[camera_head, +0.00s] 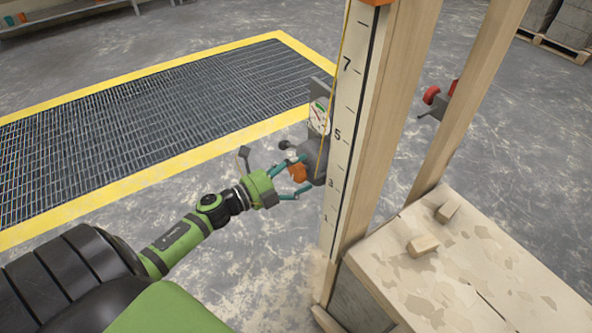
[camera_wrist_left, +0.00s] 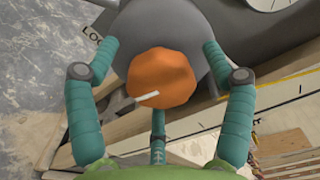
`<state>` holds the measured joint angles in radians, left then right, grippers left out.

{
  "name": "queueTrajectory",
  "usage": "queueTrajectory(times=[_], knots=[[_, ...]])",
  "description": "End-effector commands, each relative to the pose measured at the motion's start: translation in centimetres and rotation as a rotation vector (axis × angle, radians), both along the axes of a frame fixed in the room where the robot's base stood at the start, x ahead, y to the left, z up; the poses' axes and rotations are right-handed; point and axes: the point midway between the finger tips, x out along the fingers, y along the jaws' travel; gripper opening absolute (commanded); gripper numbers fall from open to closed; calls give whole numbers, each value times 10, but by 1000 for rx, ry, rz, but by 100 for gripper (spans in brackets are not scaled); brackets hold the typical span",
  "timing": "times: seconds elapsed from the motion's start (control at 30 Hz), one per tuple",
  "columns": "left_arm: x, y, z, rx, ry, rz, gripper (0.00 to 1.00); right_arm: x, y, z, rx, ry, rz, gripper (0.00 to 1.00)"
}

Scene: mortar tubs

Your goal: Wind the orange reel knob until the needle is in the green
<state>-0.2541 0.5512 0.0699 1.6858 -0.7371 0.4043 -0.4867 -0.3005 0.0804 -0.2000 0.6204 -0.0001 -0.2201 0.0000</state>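The orange reel knob (camera_head: 297,172) sits on the front of a dark grey reel (camera_head: 316,160) fixed to the wooden post. In the left wrist view the knob (camera_wrist_left: 160,78) is large and faceted, with a white mark low on its face. My left gripper (camera_head: 303,173) is open, its teal fingers spread either side of the knob with gaps visible. A third finger shows below the knob in the wrist view. The round gauge (camera_head: 319,117) above the reel has a white face with some green; its needle is too small to read. My right gripper is not in view.
The numbered scale board (camera_head: 343,130) runs up the post, with a thin yellow line beside it. A second post (camera_head: 470,100) carries a red-handled fitting (camera_head: 432,95). A pale block-topped stand (camera_head: 480,265) is at lower right. A yellow-edged floor grate (camera_head: 150,115) lies left.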

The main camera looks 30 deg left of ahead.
Motion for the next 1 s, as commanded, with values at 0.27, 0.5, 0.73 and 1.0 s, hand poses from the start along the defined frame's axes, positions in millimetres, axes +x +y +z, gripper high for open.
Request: queueTrajectory(times=[0.27,0.5,0.73,1.0], knots=[[-11,4,-2,-2,4,0,82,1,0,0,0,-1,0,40],[-55,22,-2,-1,6,0,82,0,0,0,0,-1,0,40],[-95,39,-1,-2,4,1,82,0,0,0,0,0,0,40],[-111,46,0,0,0,0,82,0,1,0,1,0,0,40]])
